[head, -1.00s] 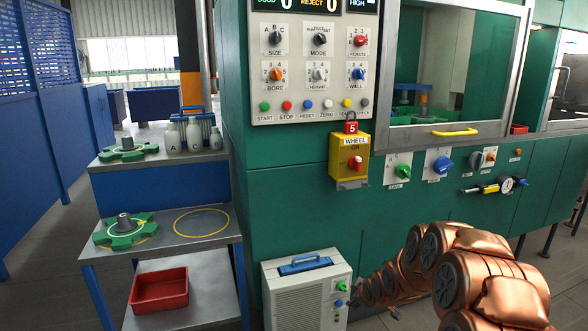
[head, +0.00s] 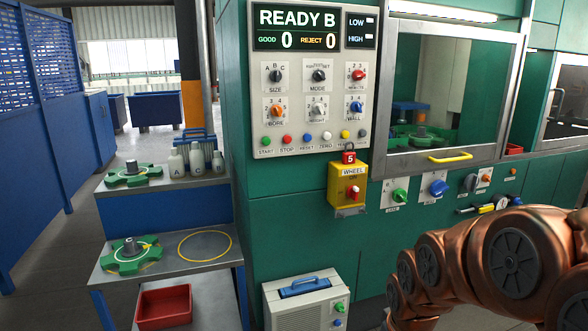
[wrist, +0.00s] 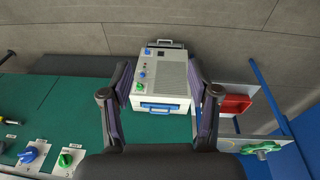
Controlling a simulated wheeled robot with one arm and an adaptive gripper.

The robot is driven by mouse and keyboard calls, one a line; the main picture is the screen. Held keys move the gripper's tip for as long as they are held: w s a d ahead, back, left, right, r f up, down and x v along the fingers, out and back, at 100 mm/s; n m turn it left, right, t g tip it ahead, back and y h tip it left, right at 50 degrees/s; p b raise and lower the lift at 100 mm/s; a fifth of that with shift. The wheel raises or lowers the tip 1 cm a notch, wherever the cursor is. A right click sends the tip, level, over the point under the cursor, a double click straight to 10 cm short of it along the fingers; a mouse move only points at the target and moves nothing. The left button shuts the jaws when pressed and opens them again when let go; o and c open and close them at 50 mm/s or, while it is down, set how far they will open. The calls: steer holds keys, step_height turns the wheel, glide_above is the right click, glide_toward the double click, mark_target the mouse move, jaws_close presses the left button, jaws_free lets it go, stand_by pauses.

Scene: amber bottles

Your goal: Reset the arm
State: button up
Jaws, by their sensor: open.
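My copper-coloured arm (head: 470,262) fills the lower right of the head view, in front of the green machine (head: 300,225). My gripper (wrist: 160,100) shows in the wrist view with its two dark fingers spread wide. Nothing is between the fingers. Beyond them, on the floor side, stands a white box unit with a blue handle (wrist: 163,106), apart from the fingers. The same white box unit shows in the head view (head: 305,307). The gripper itself is out of the head view.
The machine panel (head: 312,75) reads READY B. A yellow WHEEL box (head: 347,188) with a red tag juts from the machine. A shelf unit (head: 205,248) at left holds green fixtures (head: 128,254), pale bottles (head: 197,160) and a red bin (head: 164,306).

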steer(key=s+r+m+g+p, duration=0.2)
steer(key=s+r, duration=0.3)
steer(key=s, duration=0.6)
steer(key=s+a+r+m+g+p, duration=0.1)
steer(key=s+r+m+p, duration=0.1)
steer(key=s, duration=0.8)
step_height(320, 180, up, 3)
steer(key=shift+s+f+g+p, duration=0.1)
steer(key=shift+s+g+p, duration=0.3)
steer(key=shift+p, duration=0.35)
